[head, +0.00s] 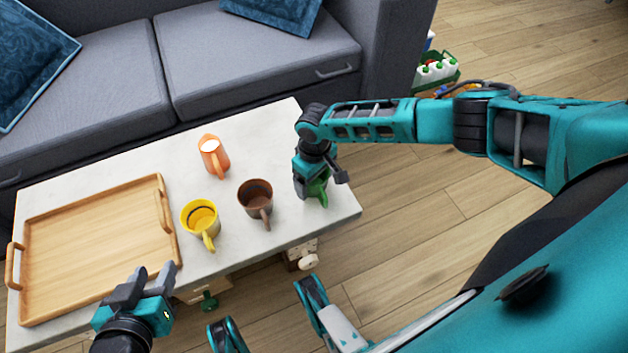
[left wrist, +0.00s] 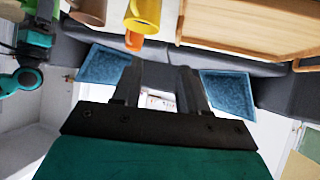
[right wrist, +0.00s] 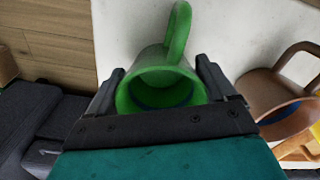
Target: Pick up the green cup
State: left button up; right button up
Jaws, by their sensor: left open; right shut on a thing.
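The green cup (head: 318,188) is at the right end of the white table, mostly hidden behind my right gripper (head: 312,182) in the head view. In the right wrist view the green cup (right wrist: 165,85) sits between the two fingers of my right gripper (right wrist: 160,85), its handle pointing away from the palm. The fingers are shut on its sides. I cannot tell whether its base touches the table. My left gripper (head: 142,285) is open and empty near the table's front edge; its spread fingers also show in the left wrist view (left wrist: 160,90).
On the white table (head: 120,200) stand a brown cup (head: 256,200), a yellow cup (head: 201,219) and an orange pitcher-like cup (head: 214,156). A wooden tray (head: 100,240) lies at the left. A grey sofa (head: 240,60) stands behind. A crate with bottles (head: 437,70) is on the floor.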

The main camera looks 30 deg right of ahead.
jog(key=shift+r+p, duration=0.35)
jog(key=shift+r, duration=0.25)
pick_arm(q)
jog(key=shift+s+a+r+p, duration=0.15)
jog(key=shift+a+r+p, duration=0.05)
jog(key=shift+r+p, duration=0.9)
jog(key=shift+s+a+r+p, duration=0.1)
jog(key=shift+a+r+p, duration=0.15)
jog(key=shift+r+p, duration=0.85)
jog(key=shift+s+a+r+p, duration=0.2)
jog(key=shift+r+p, duration=0.4)
jog(key=shift+p, duration=0.95)
pick_arm(e)
notch_tip(320, 180, up, 19)
